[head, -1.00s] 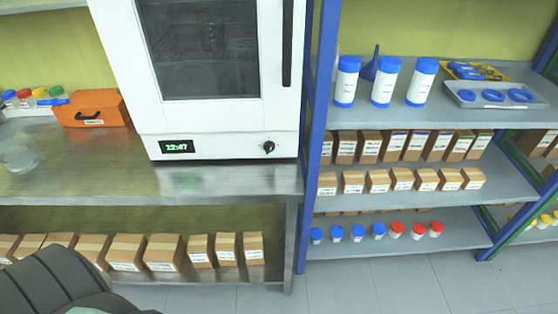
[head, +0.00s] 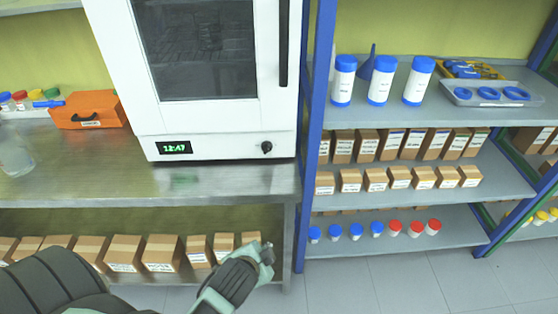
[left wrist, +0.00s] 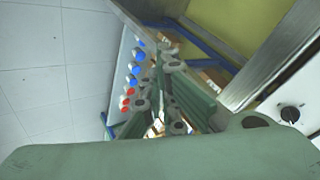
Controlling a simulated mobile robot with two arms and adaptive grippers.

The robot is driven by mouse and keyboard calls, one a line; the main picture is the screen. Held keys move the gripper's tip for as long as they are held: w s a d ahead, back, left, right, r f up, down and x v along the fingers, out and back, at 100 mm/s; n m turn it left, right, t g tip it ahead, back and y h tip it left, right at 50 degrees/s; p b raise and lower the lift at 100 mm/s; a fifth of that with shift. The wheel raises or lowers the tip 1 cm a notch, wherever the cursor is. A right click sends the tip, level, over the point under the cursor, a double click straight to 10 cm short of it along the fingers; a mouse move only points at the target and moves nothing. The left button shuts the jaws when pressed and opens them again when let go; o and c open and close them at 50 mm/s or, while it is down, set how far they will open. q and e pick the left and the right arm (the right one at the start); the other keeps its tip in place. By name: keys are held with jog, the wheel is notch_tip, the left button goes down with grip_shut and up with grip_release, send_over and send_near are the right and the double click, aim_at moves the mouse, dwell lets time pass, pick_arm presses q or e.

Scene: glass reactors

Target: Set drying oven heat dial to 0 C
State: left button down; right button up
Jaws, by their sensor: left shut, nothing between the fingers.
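The drying oven (head: 215,130) is white with a dark glass door and stands on a steel bench. Its black heat dial (head: 266,147) is at the lower right of the front panel, right of a green display (head: 174,147) reading 12:47. The dial also shows at the right edge of the left wrist view (left wrist: 290,114). My left gripper (head: 268,252) is below and in front of the bench edge, apart from the dial. In the left wrist view its fingers (left wrist: 160,95) are shut and empty. My right gripper is in neither view.
The steel bench (head: 200,183) has an edge between my gripper and the dial. An orange case (head: 88,110) stands left of the oven. A blue-framed shelf (head: 420,135) with bottles, boxes and trays stands close on the right. Cardboard boxes (head: 125,253) fill the lower bench shelf.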

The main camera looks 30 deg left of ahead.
aim_at(267, 148)
pick_arm(q)
jog(key=w+a+r+m+t+y, duration=0.1)
jog(key=w+r+m+t, duration=0.3)
jog(key=w+r+m, duration=0.3)
jog(key=w+a+r+m+t+y, duration=0.1)
jog(key=w+r+m+t, duration=0.4)
jog(key=w, duration=0.4)
jog(key=shift+m+g, duration=0.5)
jog(key=shift+m, duration=0.2)
jog(key=x, duration=0.3)
jog(key=p+x, duration=0.1)
jog(key=x, duration=0.5)
jog(key=shift+w+d+f, duration=0.1)
jog(key=shift+w+d, duration=0.1)
jog(key=shift+d, duration=0.1)
jog(key=a+p, duration=0.1)
jog(key=s+a+r+p, duration=0.1)
jog(key=p, duration=0.1)
jog(key=shift+s+a+r, duration=0.2)
jog(key=shift+s+r, duration=0.1)
jog(key=shift+s+a+r, duration=0.1)
jog(key=shift+s+a, duration=0.2)
jog(key=shift+a, duration=0.05)
jog(key=shift+w, duration=0.15)
